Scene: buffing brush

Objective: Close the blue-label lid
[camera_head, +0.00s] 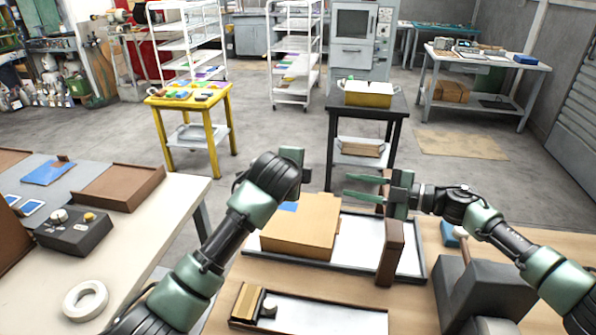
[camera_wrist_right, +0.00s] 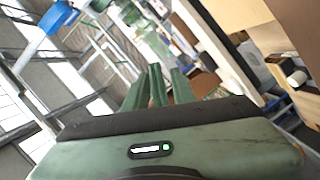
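A tan box (camera_head: 300,226) sits on the worktable in the head view. A small blue patch (camera_head: 288,206) shows at its upper left edge, partly hidden by my left arm; I cannot tell if it is the lid's label. My right gripper (camera_head: 345,186) is to the right of and above the box, its two green fingers apart and pointing left, with nothing between them. The wrist view shows these fingers (camera_wrist_right: 157,88) too. My left gripper (camera_head: 292,157) is above the box's far left side; its fingers are mostly hidden.
A white tray (camera_head: 413,262) with a dark rim lies beneath the box. A second tray (camera_head: 330,315) is in front. A dark grey block (camera_head: 483,290) is at right. The left table (camera_head: 150,235) holds a control box (camera_head: 75,232).

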